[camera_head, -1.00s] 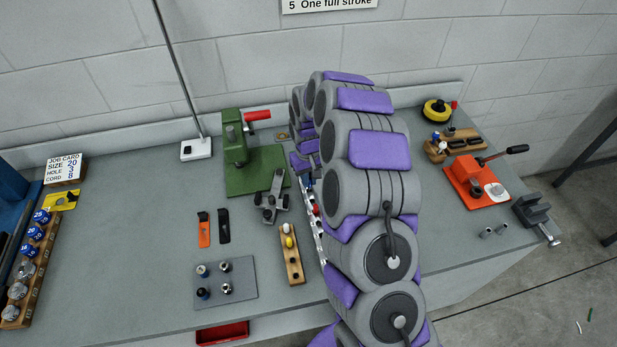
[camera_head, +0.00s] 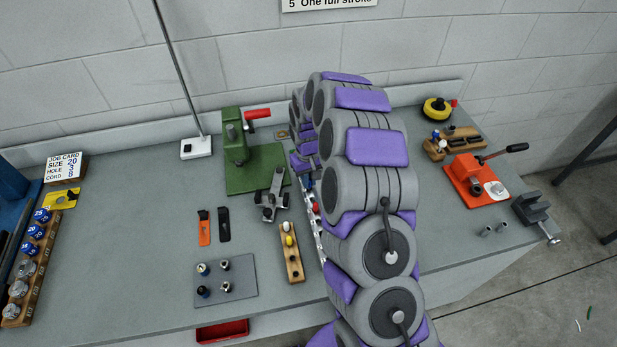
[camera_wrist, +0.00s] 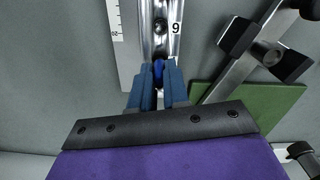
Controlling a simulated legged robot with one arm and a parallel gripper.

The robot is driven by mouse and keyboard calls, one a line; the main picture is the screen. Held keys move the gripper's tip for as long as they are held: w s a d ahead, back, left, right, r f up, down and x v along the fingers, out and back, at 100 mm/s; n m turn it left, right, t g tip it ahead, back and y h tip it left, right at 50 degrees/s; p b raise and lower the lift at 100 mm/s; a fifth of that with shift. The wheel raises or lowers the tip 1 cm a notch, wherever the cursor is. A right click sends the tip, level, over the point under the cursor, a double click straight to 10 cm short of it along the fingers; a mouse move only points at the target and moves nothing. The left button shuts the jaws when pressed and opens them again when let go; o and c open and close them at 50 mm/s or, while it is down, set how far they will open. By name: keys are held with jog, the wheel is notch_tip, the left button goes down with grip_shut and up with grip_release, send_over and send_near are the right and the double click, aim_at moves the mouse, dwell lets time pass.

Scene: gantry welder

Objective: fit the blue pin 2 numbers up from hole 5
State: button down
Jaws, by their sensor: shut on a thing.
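My gripper (camera_wrist: 158,84) has its blue-grey fingers shut on a blue pin (camera_wrist: 158,68), of which only a small part shows between the fingertips. In the wrist view the pin is over or at the lower visible part of a shiny metal rail (camera_wrist: 150,42). A hole shows in the rail above the pin, beside a label that reads 9. I cannot tell whether the pin is in a hole. In the head view the rail (camera_head: 322,242) is partly hidden behind my arm, with red and blue pieces along it. My gripper's fingertips are hidden there.
A wooden block (camera_head: 296,273) with yellow and white pins stands left of the rail. A grey clamp-like tool (camera_head: 272,196) and a green press (camera_head: 246,176) are close by. The job card (camera_head: 63,167) is at the far left.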

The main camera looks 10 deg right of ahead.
jog(key=shift+f, duration=0.6)
jog(key=c, duration=1)
grip_release()
jog(key=shift+c, duration=0.2)
notch_tip(320, 180, up, 17)
jog(key=p, duration=0.3)
jog(key=s+a+r, duration=0.2)
jog(key=s+r, duration=0.5)
jog(key=s, duration=0.2)
jog(key=s+d+r+m, duration=0.1)
jog(key=s, duration=1.5)
jog(key=s+d+r+m+g, duration=0.1)
jog(key=s, duration=1.5)
jog(key=shift+s+r, duration=0.2)
jog(key=shift+r, duration=0.15)
jog(key=shift+o, duration=0.4)
